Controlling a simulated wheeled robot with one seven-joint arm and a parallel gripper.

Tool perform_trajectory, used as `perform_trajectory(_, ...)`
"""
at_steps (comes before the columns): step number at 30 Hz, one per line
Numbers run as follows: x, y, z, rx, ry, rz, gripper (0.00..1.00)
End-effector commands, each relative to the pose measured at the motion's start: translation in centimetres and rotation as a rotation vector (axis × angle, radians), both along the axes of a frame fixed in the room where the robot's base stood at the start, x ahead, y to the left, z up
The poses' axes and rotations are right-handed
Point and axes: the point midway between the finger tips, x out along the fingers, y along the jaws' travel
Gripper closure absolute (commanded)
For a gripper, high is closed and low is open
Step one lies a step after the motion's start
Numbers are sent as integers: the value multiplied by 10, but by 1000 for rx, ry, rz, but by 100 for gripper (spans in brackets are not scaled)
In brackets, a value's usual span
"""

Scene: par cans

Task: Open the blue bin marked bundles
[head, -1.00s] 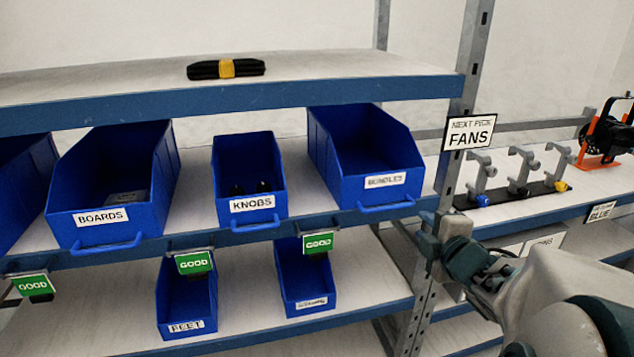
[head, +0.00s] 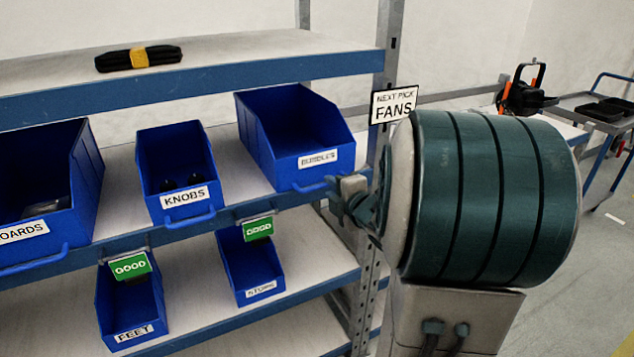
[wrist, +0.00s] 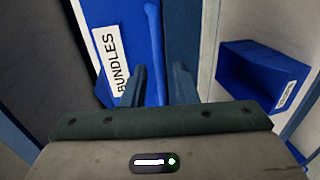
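The blue bin marked BUNDLES (head: 290,137) stands on the middle shelf, at its right end, with a blue bar handle across its lower front. The bin looks empty where its inside shows. In the wrist view the BUNDLES bin front (wrist: 90,22) fills the upper left, and its handle (wrist: 154,50) runs up the picture. My gripper (head: 340,200) is at the right end of that handle. In the wrist view my gripper's two fingers (wrist: 158,88) are apart, with the handle's near end between or just beyond them. I cannot tell whether they touch it.
A blue KNOBS bin (head: 177,165) and a BOARDS bin (head: 35,200) stand to the left. FEET (head: 130,310) and another small bin (head: 250,270) sit below. A rack post (head: 388,70) with a FANS sign (head: 394,104) is close right of my gripper.

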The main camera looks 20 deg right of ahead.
Motion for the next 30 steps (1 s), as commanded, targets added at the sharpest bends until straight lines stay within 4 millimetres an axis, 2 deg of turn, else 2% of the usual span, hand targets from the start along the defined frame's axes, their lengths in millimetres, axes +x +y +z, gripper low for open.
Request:
perform_trajectory(1, 8, 1, -2, 1, 0, 2, 74)
perform_trajectory(6, 25, 1, -5, 0, 1, 0, 74)
perform_trajectory(18, 32, 1, -6, 0, 0, -1, 74)
perform_trajectory(19, 32, 1, -6, 0, 0, -1, 77)
perform_trajectory(21, 31, 1, -6, 0, 0, -1, 96)
perform_trajectory(22, 31, 1, -6, 0, 0, -1, 100)
perform_trajectory(30, 31, 1, -7, 0, -1, -1, 100)
